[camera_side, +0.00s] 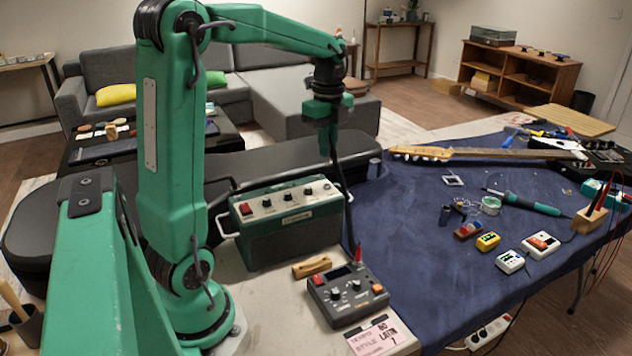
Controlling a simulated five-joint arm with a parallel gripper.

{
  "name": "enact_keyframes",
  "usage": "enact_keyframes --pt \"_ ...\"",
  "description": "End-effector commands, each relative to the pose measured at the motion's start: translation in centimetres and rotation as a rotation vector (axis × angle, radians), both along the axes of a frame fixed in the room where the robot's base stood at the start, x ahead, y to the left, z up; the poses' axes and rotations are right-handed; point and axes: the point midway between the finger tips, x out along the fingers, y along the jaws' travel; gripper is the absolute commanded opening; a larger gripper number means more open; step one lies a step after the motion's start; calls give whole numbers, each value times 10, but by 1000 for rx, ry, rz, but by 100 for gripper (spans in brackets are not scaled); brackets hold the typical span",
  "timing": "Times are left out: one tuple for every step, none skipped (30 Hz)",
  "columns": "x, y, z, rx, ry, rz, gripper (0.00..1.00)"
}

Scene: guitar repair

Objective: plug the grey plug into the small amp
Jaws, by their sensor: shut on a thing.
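The small amp (292,232) is a dark green box with a knob panel on top, standing on the pale bench top right of my arm's base. My gripper (327,140) points down, above and behind the amp's right end, clear of it. It is shut on the grey plug (333,153), which is small and mostly hidden by the fingers. A dark cable (346,200) hangs from there past the amp's right side. I cannot make out the amp's socket.
A grey pedal unit (347,294) and a wooden block (312,265) sit in front of the amp. A blue mat (420,250) to the right carries a guitar neck (480,153), a soldering iron (530,203) and several small pedals. The mat's middle is clear.

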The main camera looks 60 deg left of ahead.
Motion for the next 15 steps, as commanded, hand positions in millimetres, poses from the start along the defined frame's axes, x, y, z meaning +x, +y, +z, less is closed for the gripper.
enact_keyframes --pt "0 0 -3 0 1 0 0" --pt "0 0 -4 0 1 0 0" --pt "0 0 -6 0 1 0 0" --pt "0 0 -8 0 1 0 0" --pt "0 0 -10 -1 2 0 0" --pt "0 0 -13 -1 2 0 0" --pt "-1 0 -15 -2 3 0 0" --pt "0 0 -17 -1 2 0 0" --pt "0 0 -19 -1 2 0 0" --pt "0 0 -22 -1 2 0 0" --pt "0 0 -24 -1 2 0 0" --pt "-1 0 -26 -2 3 0 0" --pt "0 0 -28 -1 2 0 0" --pt "0 0 -30 0 1 0 0" --pt "0 0 -33 0 1 0 0"
